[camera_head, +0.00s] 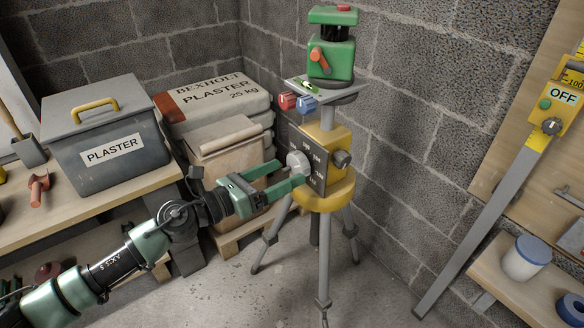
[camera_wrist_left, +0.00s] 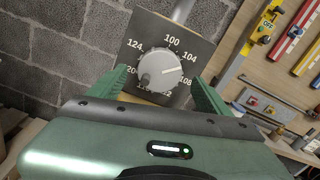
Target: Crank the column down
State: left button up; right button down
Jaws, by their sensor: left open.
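The tripod column (camera_head: 325,118) stands upright with a yellow housing (camera_head: 330,140). A dark square plate (camera_head: 313,160) on it carries a round grey dial knob (camera_head: 297,163), also in the left wrist view (camera_wrist_left: 165,62). Printed numbers, including 100, 104, 108 and 124, ring the dial; its white pointer aims between 104 and 108. My right gripper is not in view.
A green instrument (camera_head: 330,58) with an orange handle tops the column. A bench with a grey plaster box (camera_head: 105,135) is left; plaster bags (camera_head: 215,98) are behind. A grey staff (camera_head: 490,205) marked OFF leans right, near a shelf with a white jar (camera_head: 522,262).

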aim_at(294, 168)
pick_arm(q)
jog(key=shift+x, duration=1.7)
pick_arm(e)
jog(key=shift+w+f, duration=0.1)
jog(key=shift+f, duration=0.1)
pick_arm(q)
jog(key=c, duration=1.4)
jog(key=n+p, duration=0.4)
jog(key=shift+r+n, duration=0.2)
jog(key=shift+n, duration=0.1)
jog(key=n+p, duration=0.3)
jog(key=n, duration=0.1)
jog(key=shift+f+n+p, duration=0.1)
jog(key=shift+n+p, duration=0.2)
jog(key=shift+n, duration=0.1)
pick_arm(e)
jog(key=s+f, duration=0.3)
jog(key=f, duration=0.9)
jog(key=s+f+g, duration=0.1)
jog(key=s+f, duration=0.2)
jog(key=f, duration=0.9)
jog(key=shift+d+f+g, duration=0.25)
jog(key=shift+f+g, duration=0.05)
pick_arm(q)
jog(key=shift+f, duration=0.1)
jog(key=o, duration=1.4)
